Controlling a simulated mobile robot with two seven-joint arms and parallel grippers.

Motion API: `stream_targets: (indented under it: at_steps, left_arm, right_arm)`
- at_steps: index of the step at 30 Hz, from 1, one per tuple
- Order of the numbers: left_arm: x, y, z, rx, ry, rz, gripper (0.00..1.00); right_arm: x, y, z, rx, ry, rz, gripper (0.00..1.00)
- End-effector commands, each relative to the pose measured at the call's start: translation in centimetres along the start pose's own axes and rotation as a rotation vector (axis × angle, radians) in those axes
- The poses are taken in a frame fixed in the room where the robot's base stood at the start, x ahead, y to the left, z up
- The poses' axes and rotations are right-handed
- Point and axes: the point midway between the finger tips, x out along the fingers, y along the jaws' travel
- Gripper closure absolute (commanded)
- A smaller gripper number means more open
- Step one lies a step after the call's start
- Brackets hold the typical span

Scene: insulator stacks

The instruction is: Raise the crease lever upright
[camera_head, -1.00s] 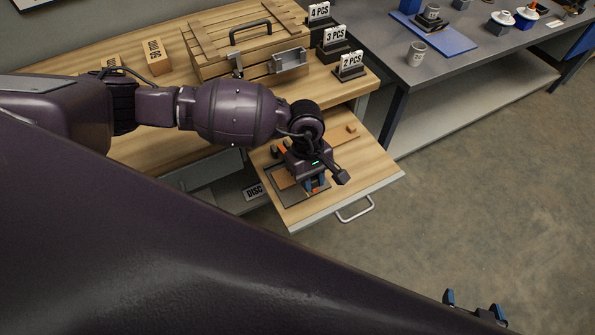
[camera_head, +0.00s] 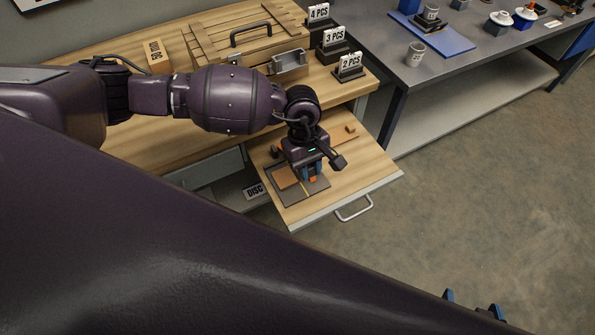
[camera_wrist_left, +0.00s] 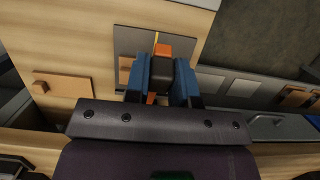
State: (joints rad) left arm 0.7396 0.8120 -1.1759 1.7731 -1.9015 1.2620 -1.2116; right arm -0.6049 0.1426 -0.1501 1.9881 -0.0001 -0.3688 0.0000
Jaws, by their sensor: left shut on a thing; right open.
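My left gripper (camera_head: 312,172) is over a dark flat plate (camera_head: 318,193) on the pulled-out wooden drawer board. Its blue fingers are shut on the crease lever, whose orange tip (camera_head: 313,179) shows just below them. In the left wrist view, the orange end of the lever (camera_wrist_left: 162,50) sits between the two blue fingers (camera_wrist_left: 162,78). The lever's base is hidden by the gripper, and I cannot tell its exact tilt. A brown panel (camera_head: 287,177) and a thin yellow line show on the plate. My right gripper (camera_head: 473,303) is open and empty at the lower right, partly cut off.
The drawer board (camera_head: 350,185) has a metal handle (camera_head: 354,209) at its front and a small wooden block (camera_head: 350,129). A wooden case (camera_head: 215,45) and number signs stand on the bench behind. The floor at right is clear.

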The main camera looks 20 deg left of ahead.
Motion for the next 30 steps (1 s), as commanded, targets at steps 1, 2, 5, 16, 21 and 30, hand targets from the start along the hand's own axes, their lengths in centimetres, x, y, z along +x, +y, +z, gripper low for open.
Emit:
stream_targets:
  at_steps: [1, 2, 5, 16, 21, 30]
  left_arm:
    - [-0.5, 0.1, -0.1, -0.001, 0.002, 0.002, 0.86]
    - [-0.7, 0.0, -0.2, -0.001, 0.002, 0.002, 0.86]
    - [-1.2, 0.0, -0.4, 0.000, 0.003, 0.002, 0.86]
    - [-1.5, 0.1, -0.5, 0.001, 0.001, 0.001, 0.86]
    - [-1.8, 0.1, -0.7, 0.001, 0.001, 0.002, 0.86]
    - [-3.2, 0.1, -1.5, -0.001, 0.003, 0.002, 0.86]
  right_arm:
    - [0.0, 0.0, -0.3, 0.000, 0.004, 0.000, 0.08]
    - [0.0, 0.0, -0.4, 0.000, 0.006, -0.001, 0.08]
    - [0.1, 0.0, -0.8, -0.001, 0.011, -0.001, 0.08]
    - [0.1, 0.0, -1.1, -0.001, 0.016, -0.002, 0.08]
    - [-0.1, 0.0, -0.8, 0.000, 0.009, 0.000, 0.08]
    - [-0.5, 0.1, -0.5, 0.001, 0.000, 0.001, 0.08]
